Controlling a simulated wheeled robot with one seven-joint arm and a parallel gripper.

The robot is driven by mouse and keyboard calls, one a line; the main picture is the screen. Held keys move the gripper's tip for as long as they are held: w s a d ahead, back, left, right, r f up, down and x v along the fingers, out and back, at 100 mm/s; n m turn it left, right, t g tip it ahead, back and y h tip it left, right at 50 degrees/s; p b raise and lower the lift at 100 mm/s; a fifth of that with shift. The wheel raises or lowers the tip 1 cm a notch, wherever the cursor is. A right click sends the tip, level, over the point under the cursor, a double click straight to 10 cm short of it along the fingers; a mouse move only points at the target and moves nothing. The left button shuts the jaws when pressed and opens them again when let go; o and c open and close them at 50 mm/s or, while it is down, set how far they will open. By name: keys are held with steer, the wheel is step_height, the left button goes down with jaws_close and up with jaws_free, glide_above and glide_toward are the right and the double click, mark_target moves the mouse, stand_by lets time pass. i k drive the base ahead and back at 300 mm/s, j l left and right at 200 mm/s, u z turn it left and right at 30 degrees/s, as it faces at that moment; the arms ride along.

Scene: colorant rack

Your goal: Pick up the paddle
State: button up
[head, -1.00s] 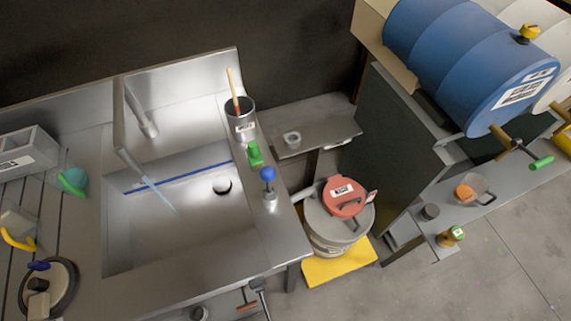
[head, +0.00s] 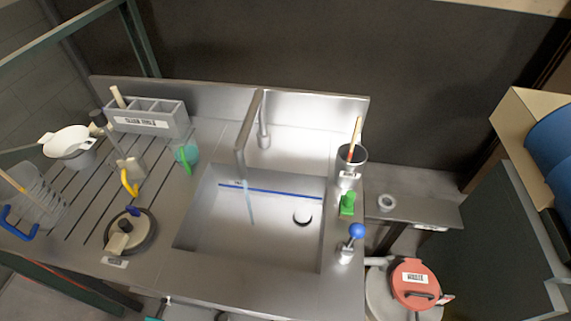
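A thin wooden stick (head: 357,132) with a red part low down leans upright in a labelled metal cup (head: 352,157) at the right back corner of the sink; its lower end is hidden in the cup. It may be the paddle, but I cannot tell. Other handles show at the left: a pale one (head: 117,95) at the grey divided box (head: 148,121), and a wooden one (head: 14,181) by a clear container (head: 40,192). My gripper is not in view.
The sink basin (head: 225,225) holds a dark round drain plug, with a tap (head: 242,150) over it. A green item (head: 347,204) and a blue-knobbed one (head: 356,231) stand on its right rim. A red-lidded bin (head: 413,285) stands lower right. Several items crowd the left drainboard.

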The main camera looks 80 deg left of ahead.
mark_target(98, 116)
steer(key=u, duration=2.85)
steer(key=k+z, duration=0.1)
steer(key=z, duration=0.35)
steer(key=l+z, duration=0.1)
steer(key=z, duration=0.4)
steer(key=k+l+z, duration=0.1)
steer(key=z, duration=0.35)
steer(key=u, duration=1.45)
